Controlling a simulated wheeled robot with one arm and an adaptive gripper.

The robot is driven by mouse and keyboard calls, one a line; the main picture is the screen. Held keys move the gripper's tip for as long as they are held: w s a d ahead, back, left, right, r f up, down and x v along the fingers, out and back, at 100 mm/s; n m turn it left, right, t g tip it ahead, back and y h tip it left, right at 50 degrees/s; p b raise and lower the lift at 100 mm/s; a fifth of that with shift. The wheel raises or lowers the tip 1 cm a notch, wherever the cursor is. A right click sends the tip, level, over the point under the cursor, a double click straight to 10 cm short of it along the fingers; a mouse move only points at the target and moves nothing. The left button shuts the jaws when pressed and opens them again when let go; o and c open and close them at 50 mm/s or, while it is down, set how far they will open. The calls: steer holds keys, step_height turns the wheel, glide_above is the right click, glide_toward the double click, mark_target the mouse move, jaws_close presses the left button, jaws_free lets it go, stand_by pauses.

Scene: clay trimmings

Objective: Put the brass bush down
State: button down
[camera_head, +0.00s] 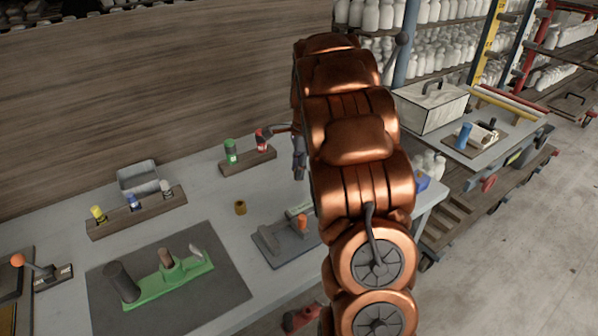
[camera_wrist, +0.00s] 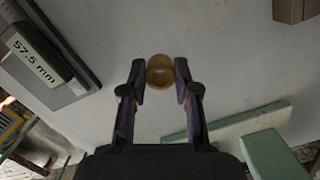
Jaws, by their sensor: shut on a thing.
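The brass bush (camera_wrist: 160,73) shows in the wrist view between my fingertips, with its hollow end facing the camera. My gripper (camera_wrist: 161,82) is shut on it, a finger on either side. Pale table surface shows behind the bush; I cannot tell the height of the gap. In the head view my gripper (camera_head: 298,165) is partly hidden by my copper arm, and the held bush cannot be made out there. Another small brass cylinder (camera_head: 240,208) stands on the grey table (camera_head: 215,215), left of my gripper.
A wooden rack (camera_head: 248,161) with green and red containers stands just left of my gripper. A grey gauge plate (camera_head: 280,243) marked 57.5 mm in the wrist view lies nearer. A pale green fixture (camera_wrist: 240,120) is close at lower right there. Bare table surrounds the brass cylinder.

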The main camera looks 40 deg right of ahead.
steer(key=shift+f, duration=0.95)
steer(key=shift+f, duration=0.1)
steer(key=c, duration=0.9)
jaws_free()
steer(key=shift+o, duration=0.2)
step_height(320, 180, up, 12)
steer(key=d+b, duration=0.1)
steer(key=shift+s+d+b, duration=0.15)
steer(key=shift+s+b, duration=0.2)
